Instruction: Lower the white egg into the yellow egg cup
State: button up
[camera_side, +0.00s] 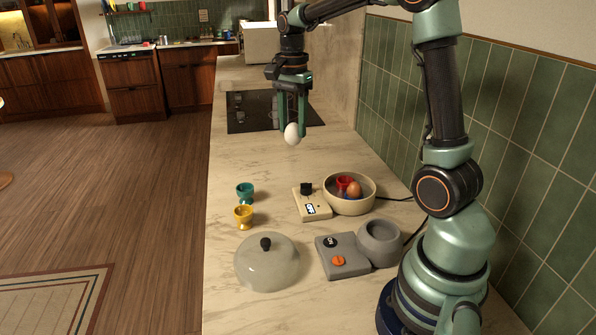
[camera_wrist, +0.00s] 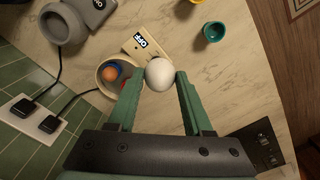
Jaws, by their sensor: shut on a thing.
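The white egg (camera_side: 291,134) is held between the fingertips of my gripper (camera_side: 292,124), high above the counter. In the wrist view the egg (camera_wrist: 159,73) sits between the two green fingers of my gripper (camera_wrist: 159,80). The yellow egg cup (camera_side: 243,216) stands upright on the counter, left of and nearer the side camera than the egg. Its opening looks empty in the side view. In the wrist view only part of the yellow cup (camera_wrist: 197,2) shows at the top edge.
A teal egg cup (camera_side: 245,192) stands just behind the yellow one. A cream bowl (camera_side: 370,197) holds a red cup (camera_side: 344,183) and a brown egg (camera_side: 354,189). A switch box (camera_side: 312,204), glass lid (camera_side: 267,265) and grey device (camera_side: 342,257) stand nearby. A tiled wall (camera_side: 480,110) bounds the right.

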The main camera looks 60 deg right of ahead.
jog(key=w+a+f, duration=0.7)
jog(key=a+f, duration=0.3)
jog(key=a, duration=0.2)
jog(key=shift+w+a, duration=0.1)
jog(key=shift+f, duration=0.1)
dwell(0.6)
jog(key=shift+f, duration=0.85)
jog(key=shift+f, duration=2.45)
dwell(1.4)
jog(key=o, duration=0.9)
jog(key=shift+r, duration=0.1)
